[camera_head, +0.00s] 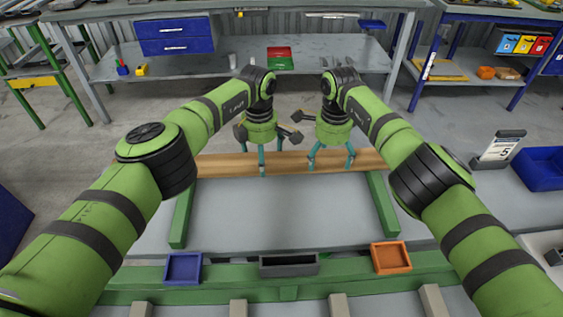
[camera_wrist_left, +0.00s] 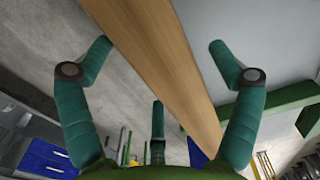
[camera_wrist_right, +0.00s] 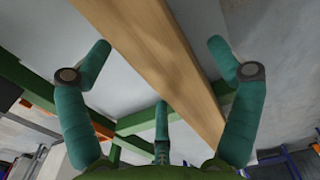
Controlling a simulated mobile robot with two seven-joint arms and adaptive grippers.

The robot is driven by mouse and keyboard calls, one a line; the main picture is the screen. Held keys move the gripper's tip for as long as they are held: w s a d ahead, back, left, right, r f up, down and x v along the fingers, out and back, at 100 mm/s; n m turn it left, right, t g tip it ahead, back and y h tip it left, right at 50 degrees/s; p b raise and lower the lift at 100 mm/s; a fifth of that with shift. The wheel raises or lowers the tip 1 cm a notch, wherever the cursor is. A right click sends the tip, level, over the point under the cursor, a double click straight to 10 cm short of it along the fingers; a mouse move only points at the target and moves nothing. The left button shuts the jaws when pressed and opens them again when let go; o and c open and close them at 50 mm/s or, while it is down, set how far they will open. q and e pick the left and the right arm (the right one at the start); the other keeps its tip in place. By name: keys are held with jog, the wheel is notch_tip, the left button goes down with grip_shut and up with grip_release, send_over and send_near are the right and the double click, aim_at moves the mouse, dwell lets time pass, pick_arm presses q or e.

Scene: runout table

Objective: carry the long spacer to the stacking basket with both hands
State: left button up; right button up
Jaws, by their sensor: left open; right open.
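The long spacer, a light brown wooden board (camera_head: 218,165), lies crosswise on the grey table, spanning two green rails. My left gripper (camera_head: 258,160) is open above its middle-left part. In the left wrist view the board (camera_wrist_left: 165,70) runs between the spread fingers (camera_wrist_left: 160,48). My right gripper (camera_head: 331,160) is open above the board, right of the left one. In the right wrist view the board (camera_wrist_right: 160,60) passes between its spread fingers (camera_wrist_right: 158,48). Neither gripper is closed on it. I cannot tell for sure which thing is the stacking basket.
A green beam (camera_head: 345,281) at the table's near side carries a blue tray (camera_head: 183,267), a dark grey tray (camera_head: 289,264) and an orange tray (camera_head: 391,257). A blue bin (camera_head: 542,170) and a sign (camera_head: 500,149) stand at the right. The table between the rails is clear.

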pick_arm(q)
jog(key=shift+f, duration=0.25)
pick_arm(e)
jog(key=shift+f, duration=0.25)
pick_arm(q)
jog(key=c, duration=1.8)
pick_arm(e)
jog(key=c, duration=1.8)
pick_arm(q)
jog(key=shift+r, duration=0.2)
pick_arm(e)
jog(key=shift+r, duration=0.2)
